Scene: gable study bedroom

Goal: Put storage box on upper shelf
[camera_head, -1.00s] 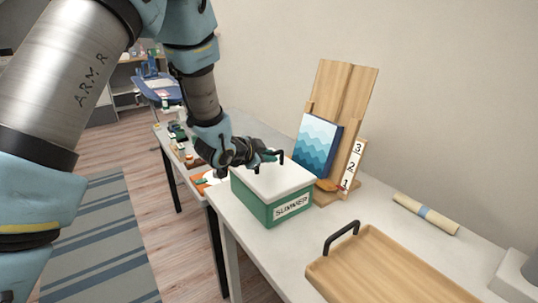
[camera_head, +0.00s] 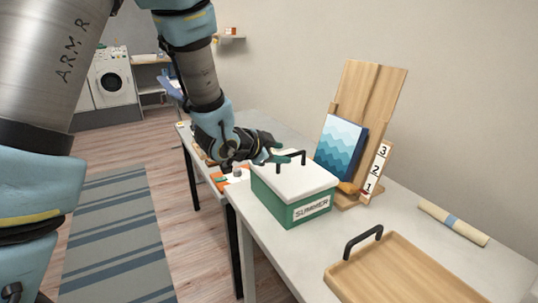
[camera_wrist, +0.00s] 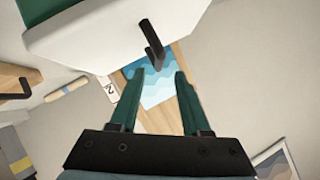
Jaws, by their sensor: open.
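The storage box (camera_head: 290,205) is green with a white lid and a label reading "SUMMER". It stands upright on the light table (camera_head: 262,232). A black handle (camera_head: 304,158) rises from its lid; the lid (camera_wrist: 105,30) and handle (camera_wrist: 153,45) also show in the wrist view. My gripper (camera_head: 284,157) is at the lid's handle. In the wrist view my gripper (camera_wrist: 157,74) has its two green fingers apart, with the handle's end near the gap between their tips. Contact with the handle cannot be told. A small wall shelf (camera_head: 231,37) shows far back; whether it is the upper shelf is unclear.
A wooden stand (camera_head: 370,90) with a blue wave picture (camera_head: 340,148) and a numbered strip (camera_head: 376,168) stands right behind the box. A wooden tray (camera_head: 400,272) and a rolled paper (camera_head: 453,223) lie to the right.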

